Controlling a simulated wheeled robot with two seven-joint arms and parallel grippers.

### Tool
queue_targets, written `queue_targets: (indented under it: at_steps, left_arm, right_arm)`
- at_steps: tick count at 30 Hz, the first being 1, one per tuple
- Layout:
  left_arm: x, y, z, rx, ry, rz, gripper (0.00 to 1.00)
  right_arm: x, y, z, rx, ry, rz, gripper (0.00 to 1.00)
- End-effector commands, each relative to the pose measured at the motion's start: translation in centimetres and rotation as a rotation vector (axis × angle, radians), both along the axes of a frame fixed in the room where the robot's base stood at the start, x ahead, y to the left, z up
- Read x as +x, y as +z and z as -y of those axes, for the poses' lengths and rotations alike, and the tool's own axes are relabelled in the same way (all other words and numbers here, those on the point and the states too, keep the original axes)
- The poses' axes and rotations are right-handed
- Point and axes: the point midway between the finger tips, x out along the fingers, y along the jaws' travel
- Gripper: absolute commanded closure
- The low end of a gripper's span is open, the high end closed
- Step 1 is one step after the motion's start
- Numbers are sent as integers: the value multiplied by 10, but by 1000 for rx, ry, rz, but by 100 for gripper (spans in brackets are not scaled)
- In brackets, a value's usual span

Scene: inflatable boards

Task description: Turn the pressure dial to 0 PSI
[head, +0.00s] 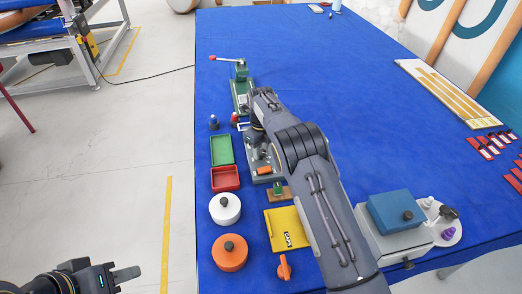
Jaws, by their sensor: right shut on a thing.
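A grey device (262,177) with an orange part (264,170) lies on the blue table, partly covered by my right arm. My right gripper (257,152) reaches down over this device and is shut on a small part of it. That part looks like the pressure dial, but the gripper and wrist hide most of it, so its setting cannot be read. My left gripper (124,275) is at the lower left, off the table and away from the device. Only part of its fingers shows, so its opening is unclear.
Green (222,150) and red (225,178) trays, a white round pot (225,208) and an orange one (230,252) line the left edge. A blue-topped box (396,211) stands right. The table's far middle is clear.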

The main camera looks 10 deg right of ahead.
Motion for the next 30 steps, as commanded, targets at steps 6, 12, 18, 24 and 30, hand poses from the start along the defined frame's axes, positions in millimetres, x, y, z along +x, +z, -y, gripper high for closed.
queue_targets:
  at_steps: [6, 12, 18, 24, 30]
  left_arm:
    - [0, -6, 0, 0, 0, 0, 64]
    - [0, -9, 0, 0, 0, 0, 64]
    - [0, -11, 0, 0, 0, 0, 64]
    - [0, -12, 0, 0, 0, 0, 64]
    - [0, -13, 0, 0, 0, 0, 64]
  right_arm:
    - [1, 0, 0, 1, 205, 3, 90]
    - [1, 0, 0, 1, 395, 3, 90]
    - [1, 1, 0, 1, 585, 4, 90]
    - [1, 1, 0, 1, 775, 4, 90]
    - [1, 1, 0, 1, 965, 4, 90]
